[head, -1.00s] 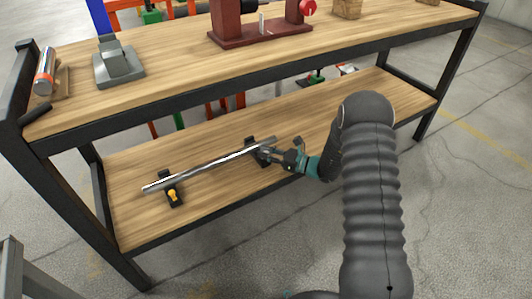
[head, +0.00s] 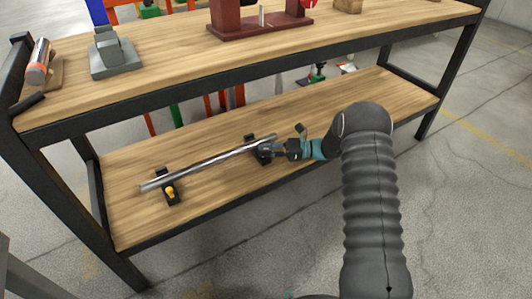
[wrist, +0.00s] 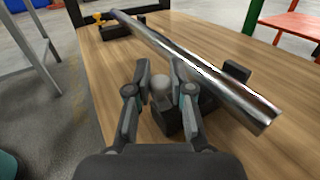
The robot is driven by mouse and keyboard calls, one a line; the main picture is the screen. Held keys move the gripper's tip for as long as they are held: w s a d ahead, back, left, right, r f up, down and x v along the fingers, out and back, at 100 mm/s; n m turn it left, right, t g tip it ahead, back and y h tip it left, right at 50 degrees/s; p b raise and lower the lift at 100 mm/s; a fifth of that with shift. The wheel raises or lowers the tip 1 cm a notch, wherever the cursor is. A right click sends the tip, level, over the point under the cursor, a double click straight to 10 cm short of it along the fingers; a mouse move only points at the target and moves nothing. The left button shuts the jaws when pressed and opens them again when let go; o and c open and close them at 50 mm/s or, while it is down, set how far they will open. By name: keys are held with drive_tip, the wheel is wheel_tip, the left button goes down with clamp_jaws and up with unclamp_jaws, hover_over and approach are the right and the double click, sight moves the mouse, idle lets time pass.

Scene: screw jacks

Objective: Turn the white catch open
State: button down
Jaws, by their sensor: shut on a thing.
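The white catch (wrist: 160,92) is a pale rounded knob on a black holder (wrist: 168,122), between my fingertips in the wrist view. My gripper (wrist: 160,80) is shut on it, one finger on each side. In the head view my gripper (head: 274,150) is at the right-hand holder (head: 262,153) on the lower shelf, and the catch is not clear there. A shiny metal bar (head: 208,165) lies across this holder and a left-hand one. The left-hand holder (head: 172,200) has a yellow catch (head: 170,191). The bar also shows in the wrist view (wrist: 200,72), just beyond my fingers.
The upper shelf (head: 180,75) overhangs the back of the lower shelf (head: 210,203). It carries a grey block-like device (head: 110,58) and a dark red stand (head: 260,24). Black posts frame the bench. The lower shelf is clear around the holders.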

drive_tip(key=shift+n+g, duration=0.7)
drive_tip(key=shift+g, duration=0.4)
drive_tip(key=shift+g+b, duration=0.3)
drive_tip(key=c, duration=1.1)
unclamp_jaws()
drive_tip(key=shift+o, duration=0.2)
drive_tip(key=v, duration=1.2)
drive_tip(key=shift+r, duration=0.25)
